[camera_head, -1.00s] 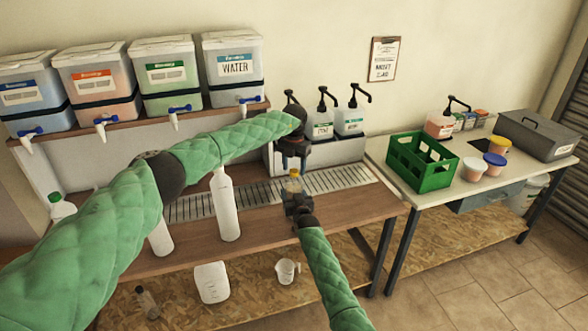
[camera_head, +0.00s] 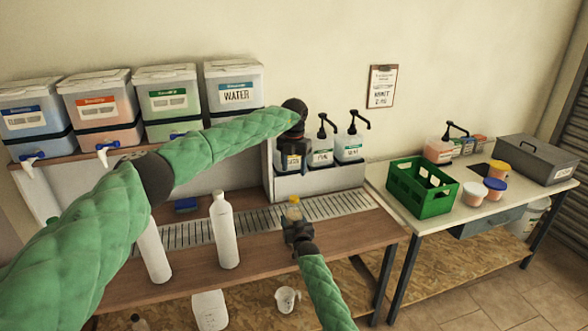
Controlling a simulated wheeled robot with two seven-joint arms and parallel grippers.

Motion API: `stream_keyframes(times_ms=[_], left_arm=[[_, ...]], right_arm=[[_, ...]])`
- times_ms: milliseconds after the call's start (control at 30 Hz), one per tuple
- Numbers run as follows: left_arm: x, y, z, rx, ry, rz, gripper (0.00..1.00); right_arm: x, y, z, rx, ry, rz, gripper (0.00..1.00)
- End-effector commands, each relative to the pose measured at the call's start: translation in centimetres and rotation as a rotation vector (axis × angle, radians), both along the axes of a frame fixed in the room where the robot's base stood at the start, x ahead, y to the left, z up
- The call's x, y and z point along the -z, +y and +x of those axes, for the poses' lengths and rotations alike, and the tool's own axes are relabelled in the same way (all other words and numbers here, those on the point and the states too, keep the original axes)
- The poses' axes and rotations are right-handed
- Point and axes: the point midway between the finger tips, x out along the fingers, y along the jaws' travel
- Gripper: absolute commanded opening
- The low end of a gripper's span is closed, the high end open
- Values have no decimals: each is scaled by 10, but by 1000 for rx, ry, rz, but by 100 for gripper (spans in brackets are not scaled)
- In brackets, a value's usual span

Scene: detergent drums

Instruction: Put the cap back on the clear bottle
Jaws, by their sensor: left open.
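The clear bottle (camera_head: 294,211), with yellowish contents or top, stands upright at the front edge of the metal drip grate. My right gripper (camera_head: 292,224) is at the bottle's near side, with its jaws around the lower part. My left gripper (camera_head: 292,140) hangs fingers down above the bottle, open and apart from it, in front of a dark pump bottle with a yellowish label (camera_head: 292,161). I see nothing between its fingers. The cap is too small to make out, so I cannot tell whether it sits on the bottle's neck.
Two white bottles (camera_head: 225,235) stand on the wooden counter (camera_head: 195,262) to the left. Pump bottles (camera_head: 350,148) stand behind the grate (camera_head: 335,204). A green crate (camera_head: 421,190) and tubs are on the right table. My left arm crosses the dispenser containers. The grate right of the bottle is clear.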

Motion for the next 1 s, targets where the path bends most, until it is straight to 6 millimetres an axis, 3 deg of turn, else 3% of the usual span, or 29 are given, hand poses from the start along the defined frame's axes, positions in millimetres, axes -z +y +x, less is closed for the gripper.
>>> stream_keyframes(times_ms=[33,67,200,567,1000], left_arm=[[0,0,0,0,0,0,54],[0,0,0,0,0,0,54],[0,0,0,0,0,0,54],[2,0,0,0,0,0,54],[15,0,0,0,0,0,54]], right_arm=[[0,0,0,0,0,0,0],[0,0,0,0,0,0,61],[0,0,0,0,0,0,84],[1,-1,-3,0,0,0,84],[3,-15,-53,1,0,0,84]])
